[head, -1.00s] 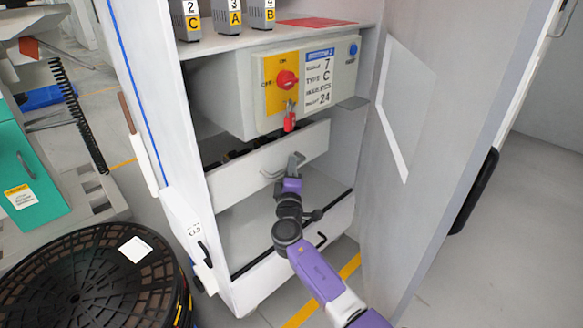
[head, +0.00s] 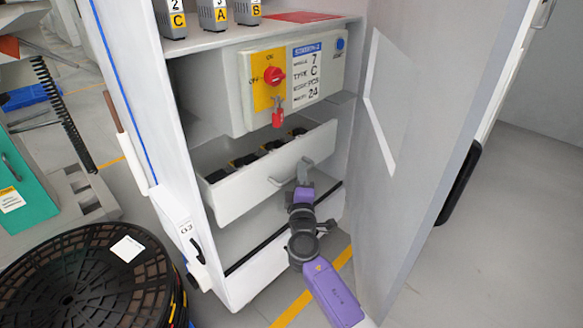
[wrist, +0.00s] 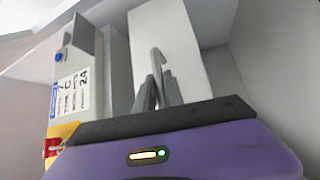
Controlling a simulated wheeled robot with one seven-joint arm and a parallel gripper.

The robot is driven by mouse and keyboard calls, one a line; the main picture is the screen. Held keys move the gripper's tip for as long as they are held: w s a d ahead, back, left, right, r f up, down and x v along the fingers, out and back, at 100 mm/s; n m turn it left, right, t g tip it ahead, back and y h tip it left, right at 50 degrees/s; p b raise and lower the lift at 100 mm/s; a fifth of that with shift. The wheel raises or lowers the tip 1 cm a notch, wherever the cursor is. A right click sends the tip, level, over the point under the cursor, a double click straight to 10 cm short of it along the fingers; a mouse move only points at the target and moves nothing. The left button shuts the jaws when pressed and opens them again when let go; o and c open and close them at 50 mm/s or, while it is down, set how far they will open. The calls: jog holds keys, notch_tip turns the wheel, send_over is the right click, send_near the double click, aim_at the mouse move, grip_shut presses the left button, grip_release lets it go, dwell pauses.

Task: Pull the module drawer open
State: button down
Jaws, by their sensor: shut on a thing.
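The module drawer (head: 251,187) is a white drawer in the cabinet, partly pulled out below the grey control box. Several dark modules (head: 272,146) show in a row inside it. Its handle (head: 281,183) is a thin bar on the front panel. My gripper (head: 304,173) is at the right end of the handle, its jaws closed on it. In the wrist view, my gripper's two grey fingers (wrist: 159,92) meet around the handle, in front of the white drawer front (wrist: 170,40). The grip itself is partly hidden by the fingers.
The control box (head: 290,85) with a red rotary switch (head: 274,76) and a red padlock (head: 278,113) sits above the drawer. The cabinet door (head: 425,130) stands open on the right. A stack of black reels (head: 85,285) stands on the floor at left.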

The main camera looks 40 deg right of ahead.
jog(key=s, duration=0.5)
jog(key=shift+s+f, duration=0.2)
jog(key=shift+s, duration=0.05)
jog(key=c, duration=1.5)
grip_release()
jog(key=shift+r, duration=0.1)
jog(key=shift+o, duration=0.2)
jog(key=v, duration=0.7)
jog(key=shift+s+a, duration=0.25)
jog(key=shift+s, duration=0.05)
